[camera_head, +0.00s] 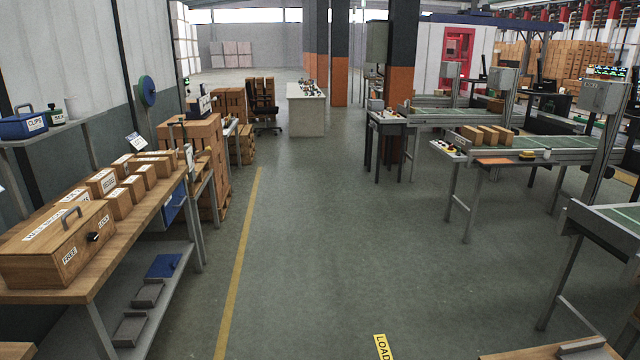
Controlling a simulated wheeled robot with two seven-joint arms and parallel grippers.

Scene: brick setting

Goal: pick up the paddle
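I cannot make out a paddle for sure in the head view. A round blue and green disc (148,91) stands upright by the left wall, above the far end of the shelf; whether it is a paddle I cannot tell. Neither of my grippers is in view.
A wooden workbench (112,262) on the left holds a large wooden box (50,255) with a handle and several smaller boxes. A wall shelf (85,121) carries a blue clips box (23,126). Conveyor tables (480,162) stand on the right. The floor aisle (330,235) between is clear.

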